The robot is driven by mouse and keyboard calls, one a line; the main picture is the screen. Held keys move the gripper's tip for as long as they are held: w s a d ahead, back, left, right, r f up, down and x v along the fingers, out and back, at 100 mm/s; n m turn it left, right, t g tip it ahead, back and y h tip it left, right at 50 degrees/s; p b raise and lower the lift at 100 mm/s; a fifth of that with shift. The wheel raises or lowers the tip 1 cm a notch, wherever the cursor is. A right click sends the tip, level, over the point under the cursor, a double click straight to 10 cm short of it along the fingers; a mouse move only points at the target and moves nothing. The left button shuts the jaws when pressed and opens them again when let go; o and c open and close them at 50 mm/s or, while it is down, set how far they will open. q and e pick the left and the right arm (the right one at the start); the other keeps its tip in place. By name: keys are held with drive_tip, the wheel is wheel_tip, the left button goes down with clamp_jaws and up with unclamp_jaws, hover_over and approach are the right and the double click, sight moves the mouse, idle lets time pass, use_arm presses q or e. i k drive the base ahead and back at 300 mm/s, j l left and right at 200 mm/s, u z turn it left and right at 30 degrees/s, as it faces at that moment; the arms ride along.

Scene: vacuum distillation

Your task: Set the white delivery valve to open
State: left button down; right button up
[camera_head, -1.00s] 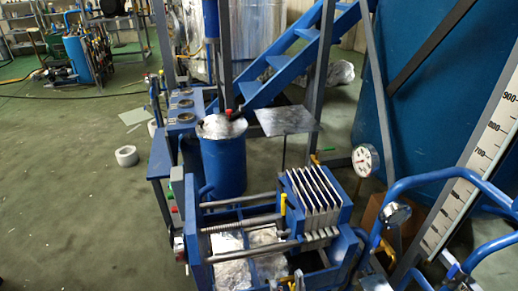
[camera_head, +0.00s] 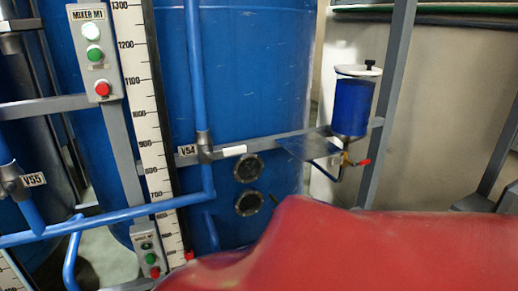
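A grey valve (camera_head: 205,150) labelled V54 sits on a blue vertical pipe in front of the large blue tank. Another grey fitting (camera_head: 14,184) labelled V55 is at the left edge. A small valve with a red handle (camera_head: 362,162) is below the blue cylinder (camera_head: 351,107) at the right. Neither of my grippers is in view. A large red shape close to the camera hides the lower right; I cannot tell what it is.
The blue tank (camera_head: 262,80) fills the middle, with a white level scale (camera_head: 142,90) before it. The Mixer M1 button box (camera_head: 93,55) is at the upper left. A lower button box (camera_head: 149,250) and blue pipes (camera_head: 105,219) cross the left side.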

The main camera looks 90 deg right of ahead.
sight(234, 151)
drive_tip(key=z, duration=2.4)
